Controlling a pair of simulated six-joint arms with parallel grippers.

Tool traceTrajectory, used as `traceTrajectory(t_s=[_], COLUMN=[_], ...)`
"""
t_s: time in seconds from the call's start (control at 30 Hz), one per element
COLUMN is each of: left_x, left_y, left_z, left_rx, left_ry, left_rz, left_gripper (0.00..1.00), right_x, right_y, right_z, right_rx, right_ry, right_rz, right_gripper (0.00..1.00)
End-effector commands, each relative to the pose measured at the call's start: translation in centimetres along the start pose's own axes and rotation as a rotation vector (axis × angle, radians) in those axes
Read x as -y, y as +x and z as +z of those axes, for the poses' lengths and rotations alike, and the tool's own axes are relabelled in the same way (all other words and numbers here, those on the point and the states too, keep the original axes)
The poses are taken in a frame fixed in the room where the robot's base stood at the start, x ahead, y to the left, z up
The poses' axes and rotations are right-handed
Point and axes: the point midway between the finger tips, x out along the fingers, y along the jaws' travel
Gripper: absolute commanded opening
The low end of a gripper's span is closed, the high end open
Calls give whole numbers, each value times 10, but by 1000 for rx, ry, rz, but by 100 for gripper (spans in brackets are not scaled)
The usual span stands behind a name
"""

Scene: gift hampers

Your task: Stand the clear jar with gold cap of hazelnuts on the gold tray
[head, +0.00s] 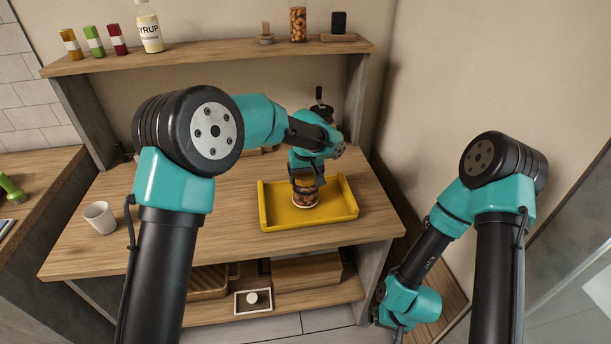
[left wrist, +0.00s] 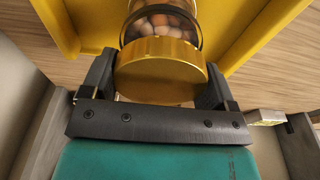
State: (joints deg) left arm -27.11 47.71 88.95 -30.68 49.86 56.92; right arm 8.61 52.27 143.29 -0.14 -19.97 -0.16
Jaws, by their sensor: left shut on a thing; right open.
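The clear jar with gold cap of hazelnuts (head: 305,200) is upright in the head view, at the left-middle of the gold tray (head: 340,212). My left gripper (head: 306,184) is above it, shut on the jar near its cap and hiding its upper part. In the left wrist view the gold cap (left wrist: 161,75) sits between the two fingers, with the nuts behind clear glass beyond it. The tray's yellow walls (left wrist: 60,22) show on both sides. I cannot tell if the jar's base touches the tray floor. My right gripper is not in view; its arm hangs low at the right.
The tray stands on a wooden table (head: 225,200) with a white cup (head: 100,217) at the left. An upper shelf (head: 210,58) holds a syrup bottle (head: 150,27), another jar of nuts (head: 298,25) and small boxes. A dark grinder-like object (head: 320,105) stands behind my left arm.

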Motion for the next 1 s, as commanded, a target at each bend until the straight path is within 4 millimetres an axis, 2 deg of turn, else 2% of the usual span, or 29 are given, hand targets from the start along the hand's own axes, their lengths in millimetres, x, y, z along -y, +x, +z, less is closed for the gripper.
traceTrajectory(t_s=[0.4, 0.43, 0.6, 0.87, 1.0], left_x=[0, 0, 0, 0, 0], left_y=[4, 4, 4, 3, -4], left_z=[0, 1, 1, 0, 0], left_rx=[-1, 0, 0, 0, -2], left_ry=[0, 0, 0, 0, 0], left_rz=[0, 0, 0, 0, 1], left_gripper=[27, 83, 99, 100, 100], right_x=[0, 0, 0, 0, 0], right_y=[0, 0, 0, 0, 0], right_z=[0, 0, 0, 0, 0], right_rx=[0, 0, 0, 0, 0], right_ry=[0, 0, 0, 0, 0], right_rz=[0, 0, 0, 0, 0], right_gripper=[100, 100, 100, 100, 100])
